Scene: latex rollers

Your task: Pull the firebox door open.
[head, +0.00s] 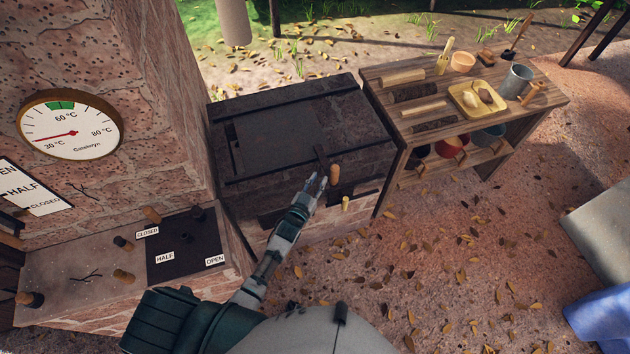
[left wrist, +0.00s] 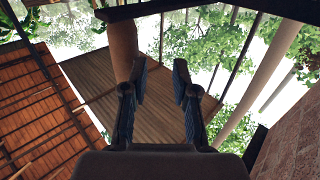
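The firebox (head: 290,135) is a dark, rusty metal-topped box on a brick base, in the middle of the head view. A wooden handle (head: 334,174) stands at its front edge by a dark metal bar. A smaller wooden knob (head: 345,204) sits lower on the front; the door face is mostly hidden from above. My left gripper (head: 316,182) is just left of the upper handle. In the left wrist view its fingers (left wrist: 160,72) are apart with nothing between them. My right gripper is not in view.
A brick structure with a dial gauge (head: 70,124) and a dark plate labelled closed, half and open (head: 185,250) is at the left. A wooden table (head: 545,102) with bowls, a mug and wooden pieces is at the right.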

